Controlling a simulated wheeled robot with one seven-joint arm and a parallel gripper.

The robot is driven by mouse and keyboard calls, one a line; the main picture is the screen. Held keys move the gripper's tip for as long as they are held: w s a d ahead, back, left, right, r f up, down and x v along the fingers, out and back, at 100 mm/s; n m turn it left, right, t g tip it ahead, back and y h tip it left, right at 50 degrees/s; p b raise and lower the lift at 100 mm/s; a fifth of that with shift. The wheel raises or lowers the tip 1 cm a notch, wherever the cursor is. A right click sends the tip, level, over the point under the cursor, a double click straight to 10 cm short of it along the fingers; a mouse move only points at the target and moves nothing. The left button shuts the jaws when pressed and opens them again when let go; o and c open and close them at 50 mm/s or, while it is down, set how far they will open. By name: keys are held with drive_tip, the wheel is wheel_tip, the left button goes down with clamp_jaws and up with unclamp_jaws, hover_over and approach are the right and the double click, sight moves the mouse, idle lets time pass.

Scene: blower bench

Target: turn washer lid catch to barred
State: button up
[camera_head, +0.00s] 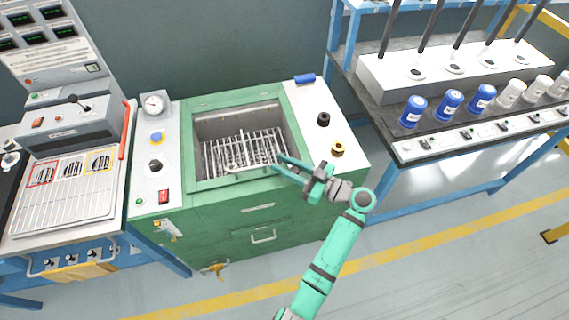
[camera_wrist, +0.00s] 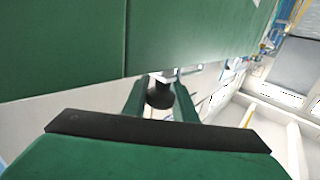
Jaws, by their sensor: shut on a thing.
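The green washer (camera_head: 210,205) stands in the middle of the head view, with a wire rack (camera_head: 240,150) showing in its square top opening. My gripper (camera_head: 278,163) reaches to the front right edge of that opening. In the wrist view, my gripper's two green fingers (camera_wrist: 160,98) are on either side of a small dark round knob (camera_wrist: 160,94), which I take to be the lid catch. The gripper is shut on it. In the head view the catch is hidden by the fingers, so its setting cannot be read.
A black knob (camera_head: 323,119) and a yellow-rimmed knob (camera_head: 337,149) sit on the washer's right panel. A gauge (camera_head: 153,104) and a red switch (camera_head: 163,196) are on the left panel. A blue bench with bottles (camera_head: 450,102) stands to the right. The floor in front is clear.

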drive_tip(key=shift+a+f, duration=0.15)
drive_tip(key=o, duration=1)
drive_tip(key=shift+o, duration=0.2)
drive_tip(key=v, duration=1.1)
drive_tip(key=shift+w, duration=0.1)
